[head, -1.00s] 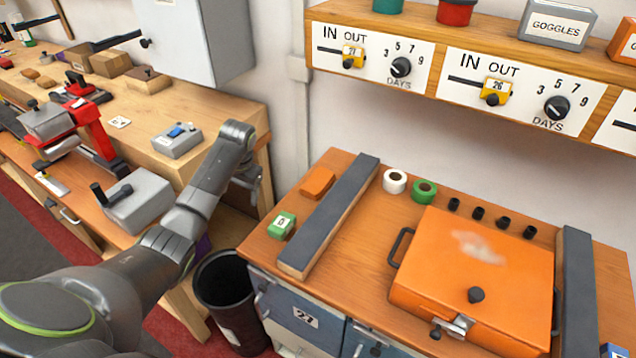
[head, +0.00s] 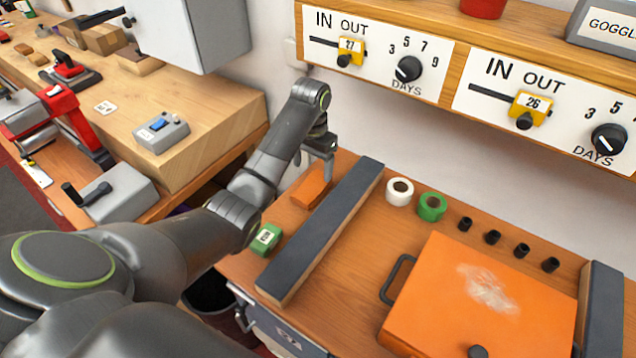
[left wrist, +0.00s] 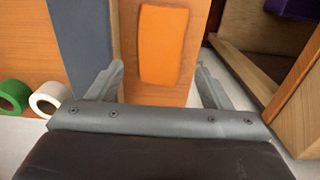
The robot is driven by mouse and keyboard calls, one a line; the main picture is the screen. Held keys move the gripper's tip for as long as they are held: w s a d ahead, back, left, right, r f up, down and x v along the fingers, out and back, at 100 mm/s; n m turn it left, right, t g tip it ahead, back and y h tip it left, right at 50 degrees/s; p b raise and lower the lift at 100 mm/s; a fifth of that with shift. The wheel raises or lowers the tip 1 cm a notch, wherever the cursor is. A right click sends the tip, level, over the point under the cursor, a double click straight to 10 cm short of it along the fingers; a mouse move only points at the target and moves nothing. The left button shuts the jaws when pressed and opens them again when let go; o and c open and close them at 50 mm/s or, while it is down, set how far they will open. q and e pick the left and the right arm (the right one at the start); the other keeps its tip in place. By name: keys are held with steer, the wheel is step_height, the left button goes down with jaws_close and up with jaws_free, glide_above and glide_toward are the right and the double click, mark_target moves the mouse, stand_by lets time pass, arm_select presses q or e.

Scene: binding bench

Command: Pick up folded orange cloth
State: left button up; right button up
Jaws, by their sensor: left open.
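The folded orange cloth (head: 310,187) lies flat on the wooden bench top, left of a long dark grey bar. In the left wrist view the cloth (left wrist: 162,45) shows as an orange rounded rectangle, ahead of and between the fingers. My left gripper (head: 322,158) is open and empty, above the far end of the cloth, pointing down. In the left wrist view its two fingers (left wrist: 160,84) stand apart, with the grey bar beside the left one. I cannot tell the exact height gap. My right gripper is not in view.
The dark grey bar (head: 325,230) runs close along the cloth's right side. White tape (head: 399,191), green tape (head: 432,206) and an orange case (head: 470,300) lie right of the bar. A wooden bench (head: 190,130) stands left.

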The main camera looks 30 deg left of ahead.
mark_target(312, 186)
arm_select(q)
steer(key=shift+s+f, duration=0.2)
steer(key=shift+f, duration=0.45)
steer(key=shift+s+f, duration=0.25)
steer(key=shift+f, duration=0.3)
steer(key=f, duration=0.2)
steer(key=f+p, duration=0.1)
steer(key=shift+w+f, duration=0.3)
steer(key=shift+f, duration=0.2)
steer(key=c, duration=0.7)
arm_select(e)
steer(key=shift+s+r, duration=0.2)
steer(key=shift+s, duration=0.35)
arm_select(q)
steer(key=shift+c, duration=0.2)
